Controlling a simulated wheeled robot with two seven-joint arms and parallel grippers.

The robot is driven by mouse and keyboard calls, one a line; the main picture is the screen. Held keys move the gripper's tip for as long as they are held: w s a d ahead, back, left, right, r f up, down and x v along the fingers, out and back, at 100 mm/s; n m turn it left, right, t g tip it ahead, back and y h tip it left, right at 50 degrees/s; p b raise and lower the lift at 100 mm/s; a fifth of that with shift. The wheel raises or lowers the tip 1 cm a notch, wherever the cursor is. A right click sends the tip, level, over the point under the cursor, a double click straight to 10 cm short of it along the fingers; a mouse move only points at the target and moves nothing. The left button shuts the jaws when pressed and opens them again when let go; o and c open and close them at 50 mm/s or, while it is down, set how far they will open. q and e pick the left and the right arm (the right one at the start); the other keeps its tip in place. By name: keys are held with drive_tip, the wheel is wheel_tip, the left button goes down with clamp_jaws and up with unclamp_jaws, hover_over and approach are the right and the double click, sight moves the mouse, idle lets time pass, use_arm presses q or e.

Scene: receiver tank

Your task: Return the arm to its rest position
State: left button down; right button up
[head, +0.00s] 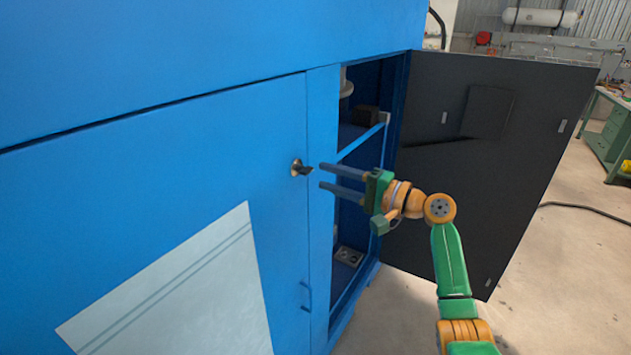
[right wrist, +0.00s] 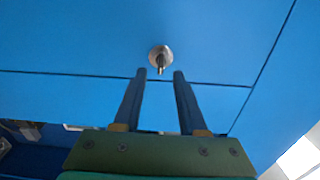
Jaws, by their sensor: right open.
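My right gripper (head: 322,178) is open and empty in front of the blue cabinet (head: 200,140). Its two dark fingers point left toward a small metal latch knob (head: 301,169) on the cabinet's closed panel. In the right wrist view the knob (right wrist: 160,57) sits just beyond the gap between the open fingertips (right wrist: 158,74), apart from them. My right arm reaches in from the lower right. My left gripper is not in view.
A dark door (head: 480,150) stands wide open right of the cabinet opening, close behind my right arm. Inside are a blue crossbar (head: 361,142) and a socket plate (head: 349,256). Concrete floor (head: 560,270) is open at right, with a green workbench (head: 608,135) farther back.

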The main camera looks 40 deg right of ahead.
drive_tip(key=v, duration=0.2)
drive_tip(key=shift+s+d, duration=0.1)
drive_tip(key=shift+s, duration=0.15)
